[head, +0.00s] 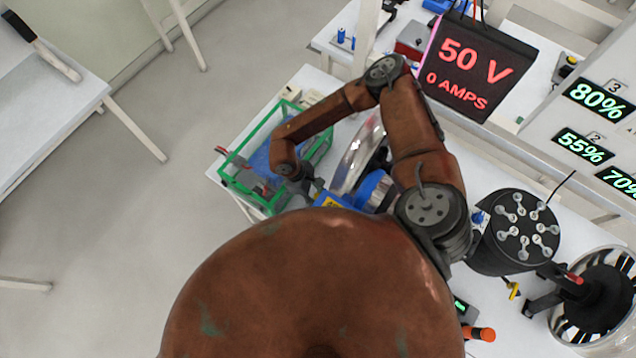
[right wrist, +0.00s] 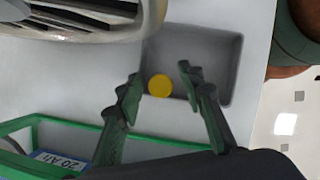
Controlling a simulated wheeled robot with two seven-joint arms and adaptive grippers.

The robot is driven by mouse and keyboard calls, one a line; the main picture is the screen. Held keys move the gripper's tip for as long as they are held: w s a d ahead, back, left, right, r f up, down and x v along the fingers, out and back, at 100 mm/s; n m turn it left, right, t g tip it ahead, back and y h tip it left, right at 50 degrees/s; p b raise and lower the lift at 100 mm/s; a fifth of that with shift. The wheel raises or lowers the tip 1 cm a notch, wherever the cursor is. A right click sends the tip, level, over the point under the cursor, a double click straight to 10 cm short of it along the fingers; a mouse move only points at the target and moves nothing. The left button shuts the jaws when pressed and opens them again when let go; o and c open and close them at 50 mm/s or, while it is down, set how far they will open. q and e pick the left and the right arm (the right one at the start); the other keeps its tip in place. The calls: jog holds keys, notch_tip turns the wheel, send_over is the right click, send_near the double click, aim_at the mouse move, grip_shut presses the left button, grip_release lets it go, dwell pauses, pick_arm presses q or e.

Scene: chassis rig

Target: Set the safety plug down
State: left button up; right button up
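The yellow round piece (right wrist: 160,85), which I take to be the safety plug, shows in the right wrist view within the outline of a grey shallow tray (right wrist: 215,50). My right gripper (right wrist: 161,79) has one finger on each side of it. A narrow gap shows between each fingertip and the yellow piece, so the fingers look apart and not closed on it. I cannot tell how high the fingertips are above it. In the head view, my brown body hides the tray and the yellow piece. My left gripper is not in view.
A green open frame (right wrist: 60,120) lies near the tray, with a blue "20 Ah" label (right wrist: 58,160) in it. A wheel (right wrist: 85,18) is at the upper left. The white table ends to the right. A black drum (head: 517,232) stands at right in the head view.

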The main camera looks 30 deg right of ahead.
jog(key=v, duration=1.2)
jog(key=shift+b, duration=0.45)
jog(key=shift+a+r, duration=0.1)
